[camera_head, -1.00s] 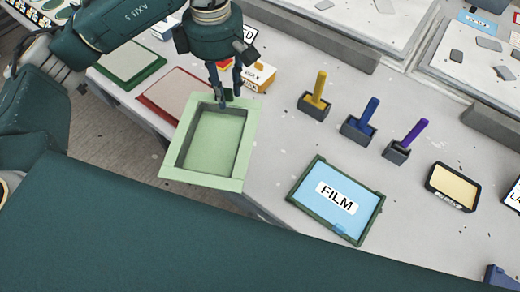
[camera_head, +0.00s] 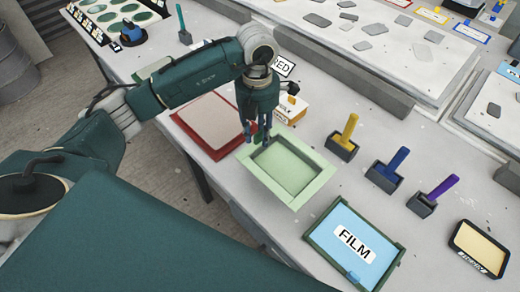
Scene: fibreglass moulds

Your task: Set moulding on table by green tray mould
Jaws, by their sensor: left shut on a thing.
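The pale green moulding (camera_head: 287,167), a rectangular tray shape with a wide flat rim, is at the table's front part, between a red-framed tray and the film tray. My left gripper (camera_head: 262,138) points down and is shut on its far-left rim. I cannot tell whether its underside touches the table (camera_head: 300,128). A green-framed tray mould (camera_head: 150,67) lies further left and is mostly hidden behind my left arm. My right gripper is out of view.
The red-framed tray (camera_head: 212,122) lies just left of the moulding. The blue film tray (camera_head: 352,244) is at its lower right. Yellow (camera_head: 346,135), blue (camera_head: 389,166) and purple (camera_head: 438,192) handled tools stand to the right. An orange-and-white box (camera_head: 291,108) is just behind the gripper.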

